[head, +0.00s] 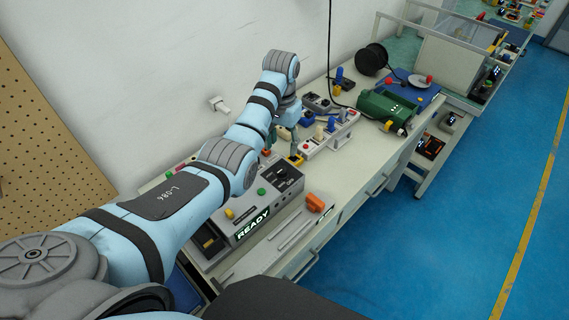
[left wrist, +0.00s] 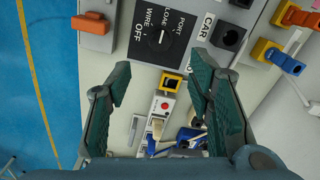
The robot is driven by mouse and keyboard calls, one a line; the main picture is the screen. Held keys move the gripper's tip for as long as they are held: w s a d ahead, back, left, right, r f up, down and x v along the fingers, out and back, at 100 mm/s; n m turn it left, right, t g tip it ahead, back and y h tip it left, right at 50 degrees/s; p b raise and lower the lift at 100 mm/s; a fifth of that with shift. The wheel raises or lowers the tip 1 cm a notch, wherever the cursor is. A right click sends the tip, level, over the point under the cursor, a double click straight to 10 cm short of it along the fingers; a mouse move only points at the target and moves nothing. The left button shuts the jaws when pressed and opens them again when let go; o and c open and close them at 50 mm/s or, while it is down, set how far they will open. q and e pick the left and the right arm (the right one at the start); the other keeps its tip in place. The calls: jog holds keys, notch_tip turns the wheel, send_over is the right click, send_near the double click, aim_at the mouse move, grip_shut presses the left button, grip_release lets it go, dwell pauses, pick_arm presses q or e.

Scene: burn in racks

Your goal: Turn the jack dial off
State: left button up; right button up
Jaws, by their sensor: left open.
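The jack dial (left wrist: 160,38) is a black round knob with a white mark, on a black panel lettered WIRE, LOAD, PORT and OFF in the left wrist view. The mark's exact setting is hard to read. The panel is on a grey box (head: 243,236) with a green READY display in the head view. My left gripper (left wrist: 160,92) is open and empty, its fingers apart below the dial in the picture and not touching it. In the head view the left gripper (head: 295,148) is just past the box's far end, partly hidden by my arm. My right gripper is not in view.
A yellow-framed socket (left wrist: 171,83) and a white block with a red button (left wrist: 163,106) show between the fingers. An orange part (head: 315,203) is at the bench front. A green machine (head: 388,108) and black reel (head: 371,59) stand farther along.

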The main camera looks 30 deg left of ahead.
pick_arm(q)
send_over(282, 169)
jog(key=f, duration=0.5)
jog(key=shift+s+f+b, duration=0.15)
jog(key=shift+s+b, duration=0.15)
jog(key=shift+b, duration=0.05)
jog(key=f, duration=0.2)
jog(key=w+f+b, duration=0.1)
jog(key=f, duration=0.2)
jog(key=shift+w+f, duration=0.1)
jog(key=shift+f, duration=0.05)
jog(key=shift+s, duration=0.25)
jog(key=shift+r, duration=0.2)
jog(key=shift+c, duration=1)
grip_shut()
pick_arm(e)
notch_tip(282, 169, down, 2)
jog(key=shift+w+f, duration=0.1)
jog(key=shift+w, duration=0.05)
